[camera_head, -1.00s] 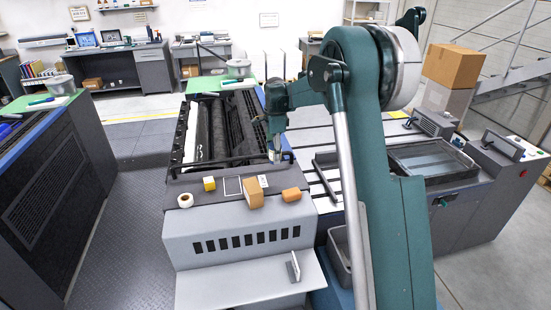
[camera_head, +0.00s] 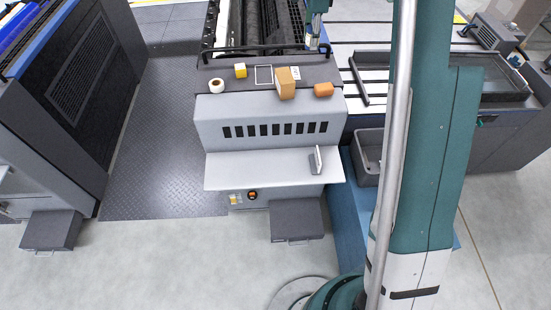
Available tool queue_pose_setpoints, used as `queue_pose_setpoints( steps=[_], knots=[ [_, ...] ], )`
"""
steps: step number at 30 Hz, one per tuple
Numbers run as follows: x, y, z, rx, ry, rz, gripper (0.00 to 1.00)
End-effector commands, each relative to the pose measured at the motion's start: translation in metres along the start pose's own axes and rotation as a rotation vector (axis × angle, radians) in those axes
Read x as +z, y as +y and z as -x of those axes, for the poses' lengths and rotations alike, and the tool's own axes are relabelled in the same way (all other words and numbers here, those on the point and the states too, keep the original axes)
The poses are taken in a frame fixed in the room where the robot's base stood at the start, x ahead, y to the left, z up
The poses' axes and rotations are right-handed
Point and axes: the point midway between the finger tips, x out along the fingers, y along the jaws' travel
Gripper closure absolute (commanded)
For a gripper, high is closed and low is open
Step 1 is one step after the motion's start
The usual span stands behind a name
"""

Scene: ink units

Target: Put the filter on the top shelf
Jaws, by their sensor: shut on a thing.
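My gripper (camera_head: 313,42) is at the top edge of the view, pointing down just behind the dark upper ledge of the grey unit. It is shut on a small pale thing, mostly hidden; I cannot tell whether this is the filter. A pale outlined square (camera_head: 264,75) lies between the cube and the tan box. A lower pale shelf (camera_head: 250,166) juts out in front.
A small upright white-and-grey piece (camera_head: 317,160) stands on the lower shelf. A dark rail (camera_head: 265,50) runs behind the upper ledge. A grey bin (camera_head: 368,155) stands right of the unit. A dark cabinet (camera_head: 70,100) stands at left, with open floor between.

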Motion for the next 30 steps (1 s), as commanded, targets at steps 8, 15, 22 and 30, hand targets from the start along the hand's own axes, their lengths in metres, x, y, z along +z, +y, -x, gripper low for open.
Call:
queue_pose_setpoints(
  steps=[8, 15, 22, 30],
  knots=[
    [0.011, 0.015, 0.028, 0.000, 0.000, 0.003, 0.80],
    [0.033, 0.050, 0.036, 0.000, 0.000, 0.003, 0.80],
    [0.054, 0.089, 0.043, 0.001, 0.000, 0.004, 0.80],
    [0.077, 0.138, 0.048, 0.001, 0.000, 0.005, 0.80]
  ],
)
